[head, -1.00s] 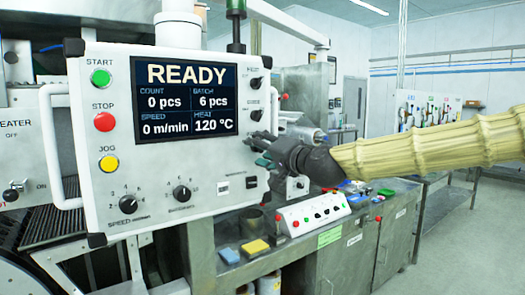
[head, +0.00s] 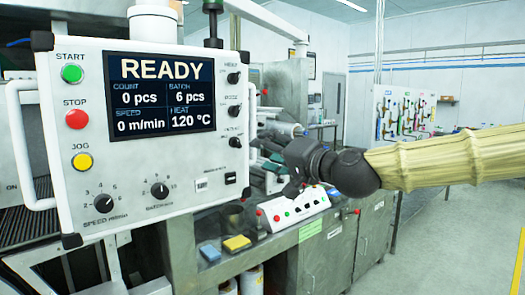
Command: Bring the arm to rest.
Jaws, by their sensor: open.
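My gripper (head: 265,152) is in the head view, at the right edge of the white control panel (head: 150,145). Its dark fingers point left, near the panel's right-hand knobs, and it appears empty. I cannot tell whether the fingers touch anything. My arm, in a ribbed yellow sleeve, comes in from the right. The panel's screen (head: 160,92) reads READY, 0 pcs, batch 6 pcs, 0 m/min and 120 °C. A green START button (head: 72,74), a red STOP button (head: 77,119) and a yellow JOG button (head: 82,161) line its left side.
A steel bench (head: 318,255) runs below the arm. A small white button box (head: 293,208), a yellow sponge (head: 236,243) and a blue block (head: 209,252) lie on it. A board with colored items (head: 402,112) is at the back wall. The floor at right is clear.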

